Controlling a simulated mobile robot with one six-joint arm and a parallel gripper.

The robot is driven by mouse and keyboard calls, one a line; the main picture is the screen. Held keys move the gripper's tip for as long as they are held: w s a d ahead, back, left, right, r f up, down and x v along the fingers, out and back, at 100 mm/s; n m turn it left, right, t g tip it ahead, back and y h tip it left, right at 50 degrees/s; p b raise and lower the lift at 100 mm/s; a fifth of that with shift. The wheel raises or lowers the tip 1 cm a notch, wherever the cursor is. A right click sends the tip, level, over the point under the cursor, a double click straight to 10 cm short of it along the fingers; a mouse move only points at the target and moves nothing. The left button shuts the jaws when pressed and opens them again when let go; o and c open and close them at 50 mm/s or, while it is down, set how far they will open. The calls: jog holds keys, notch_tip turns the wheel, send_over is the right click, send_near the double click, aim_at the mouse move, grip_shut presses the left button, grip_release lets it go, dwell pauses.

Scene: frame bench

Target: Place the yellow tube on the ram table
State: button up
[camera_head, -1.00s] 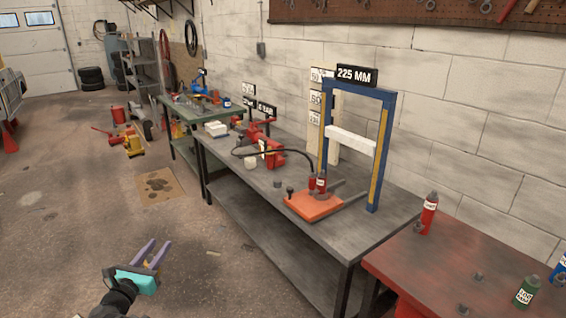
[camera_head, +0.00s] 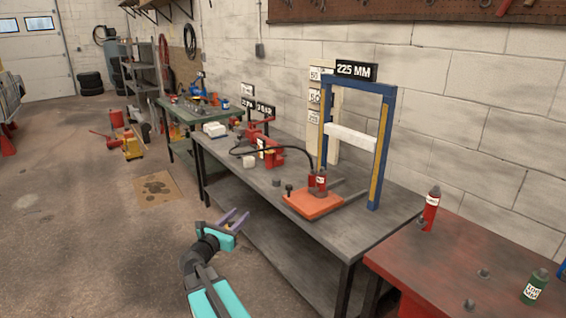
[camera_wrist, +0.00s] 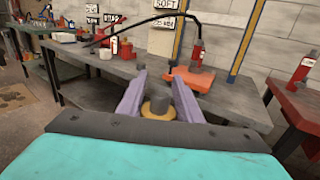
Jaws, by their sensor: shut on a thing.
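My gripper (camera_head: 233,219) is in front of the long grey bench, left of the orange plate. In the wrist view its two purple fingers (camera_wrist: 160,98) are shut on a short yellow piece (camera_wrist: 153,113) with a grey round top, which looks like the yellow tube. Its lower part is hidden, and it does not show clearly in the head view. The orange plate (camera_head: 312,206) lies on the bench at the foot of a blue and yellow frame (camera_head: 386,125), with a small red cylinder (camera_head: 320,184) upright on it. No label marks the ram table.
A white crossbar (camera_head: 350,139) spans the frame under a "225 MM" sign. A red hand pump (camera_head: 268,150) with a black hose stands on the grey bench (camera_head: 355,232). A red table (camera_head: 440,262) with bottles is at the right.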

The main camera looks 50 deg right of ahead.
jog(key=s+d+f+m+g+b, duration=0.1)
jog(key=s+d+g+b, duration=0.1)
jog(key=s+d, duration=0.8)
jog(key=s+d+f+m+g+b, duration=0.2)
jog(key=s+d, duration=0.8)
jog(key=d, duration=0.6)
jog(key=shift+s+d+f+g+h+b, duration=0.2)
jog(key=shift+d+g+h+b, duration=0.1)
jog(key=shift+d+g+b, duration=0.15)
send_over(363, 233)
jog(key=shift+f, duration=0.75)
jog(key=shift+f, duration=0.1)
jog(key=shift+f, duration=1.65)
jog(key=shift+f, duration=0.15)
jog(key=o, duration=1.2)
